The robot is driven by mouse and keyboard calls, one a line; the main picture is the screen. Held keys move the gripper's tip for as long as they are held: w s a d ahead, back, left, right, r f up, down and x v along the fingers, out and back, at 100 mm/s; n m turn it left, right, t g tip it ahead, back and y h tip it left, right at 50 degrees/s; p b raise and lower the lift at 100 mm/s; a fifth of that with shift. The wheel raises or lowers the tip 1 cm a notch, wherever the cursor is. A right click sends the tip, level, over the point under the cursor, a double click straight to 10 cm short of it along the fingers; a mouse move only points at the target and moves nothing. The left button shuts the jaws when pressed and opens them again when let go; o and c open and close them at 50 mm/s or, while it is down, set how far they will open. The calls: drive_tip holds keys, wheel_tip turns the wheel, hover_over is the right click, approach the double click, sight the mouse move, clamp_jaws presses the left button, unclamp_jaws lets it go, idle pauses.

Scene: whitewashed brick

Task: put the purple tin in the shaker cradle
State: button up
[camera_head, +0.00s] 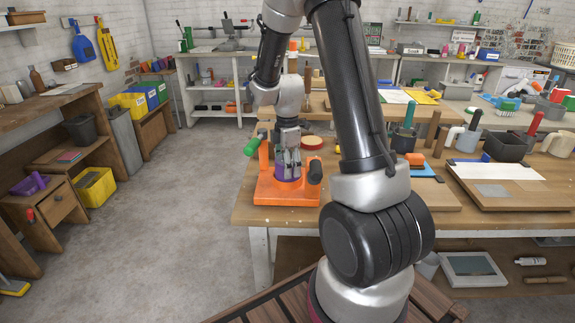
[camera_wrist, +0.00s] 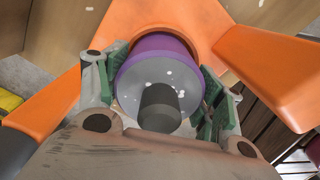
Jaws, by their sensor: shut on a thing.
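The purple tin (camera_wrist: 158,50) has a grey lid with a dark knob. It is between the green-padded fingers of my gripper (camera_wrist: 162,98), which are shut on it. The shaker cradle (camera_head: 272,190) is an orange stand with a base plate and uprights, near the left edge of the wooden table. Its orange arms (camera_wrist: 262,75) flank the tin in the wrist view. In the head view the tin (camera_head: 288,173) shows low between the uprights, under my gripper (camera_head: 288,160). The tin looks upright; whether its bottom touches the cradle base is hidden.
A green-handled part (camera_head: 252,146) sticks out at the cradle's left and a dark knob (camera_head: 315,172) at its right. Boards, mugs and a dark caddy (camera_head: 508,146) fill the table's right.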

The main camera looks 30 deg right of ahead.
drive_tip(key=o, duration=1.3)
drive_tip(key=shift+f, duration=0.1)
wheel_tip(320, 180, up, 12)
drive_tip(key=shift+f, duration=0.1)
drive_tip(key=s+a+r+m+t, duration=0.1)
drive_tip(key=s+r+m, duration=0.2)
drive_tip(key=s+m, duration=0.2)
drive_tip(key=s+a+r+m+t, duration=0.1)
drive_tip(key=s+r+m, duration=0.3)
drive_tip(key=s, duration=0.6)
drive_tip(key=s+a+r+m+t, duration=0.2)
drive_tip(key=s+a+r+m, duration=0.1)
drive_tip(key=s+m, duration=0.3)
drive_tip(key=shift+s+a+r+m, duration=0.1)
drive_tip(key=shift+s+r+m, duration=0.1)
drive_tip(key=shift+s, duration=0.5)
drive_tip(key=shift+s+r+m, duration=0.2)
drive_tip(key=shift+s, duration=0.45)
